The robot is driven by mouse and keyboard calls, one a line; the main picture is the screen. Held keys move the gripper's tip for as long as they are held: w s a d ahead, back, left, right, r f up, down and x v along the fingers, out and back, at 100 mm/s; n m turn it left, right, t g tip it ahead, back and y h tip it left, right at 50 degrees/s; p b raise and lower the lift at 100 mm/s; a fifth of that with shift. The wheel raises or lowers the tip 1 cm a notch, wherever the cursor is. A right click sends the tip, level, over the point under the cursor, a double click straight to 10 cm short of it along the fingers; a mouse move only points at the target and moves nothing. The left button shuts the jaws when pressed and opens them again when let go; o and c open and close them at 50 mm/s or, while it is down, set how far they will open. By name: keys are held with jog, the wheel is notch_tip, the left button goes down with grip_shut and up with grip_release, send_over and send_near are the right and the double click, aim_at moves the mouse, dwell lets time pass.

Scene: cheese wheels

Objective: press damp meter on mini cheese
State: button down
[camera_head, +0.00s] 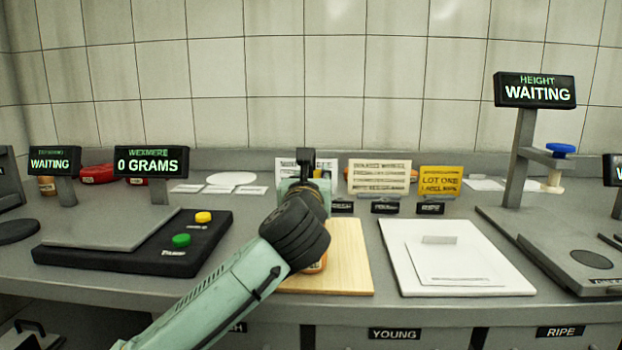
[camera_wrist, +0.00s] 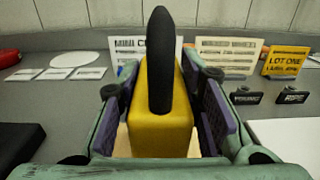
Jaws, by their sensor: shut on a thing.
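My gripper (camera_wrist: 163,118) is shut on a yellow block-shaped device with a black rounded prong, which looks like the damp meter (camera_wrist: 160,130). Its purple-grey pads sit on both sides of the yellow body, and the prong stands up in the wrist view. In the head view my gripper (camera_head: 304,188) is above the back part of a wooden board (camera_head: 348,262), and my arm hides much of it. An orange-brown rounded thing (camera_head: 317,265) on the board shows just below my wrist, perhaps the mini cheese. Most of it is hidden. I cannot see the meter touching it.
A scale (camera_head: 110,234) with yellow and green buttons stands left; its display (camera_head: 152,161) reads 0 GRAMS. A white board (camera_head: 405,250) with a sheet lies right of the wooden board. A height gauge (camera_head: 516,160) reading WAITING stands further right. Signs (camera_head: 379,176) stand behind.

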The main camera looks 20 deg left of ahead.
jog(key=shift+f+b, duration=0.35)
jog(key=shift+f, duration=0.25)
dwell(1.0)
notch_tip(320, 180, up, 8)
jog(key=p, duration=0.7)
jog(key=shift+r, duration=0.15)
jog(key=shift+a, duration=0.1)
dwell(0.3)
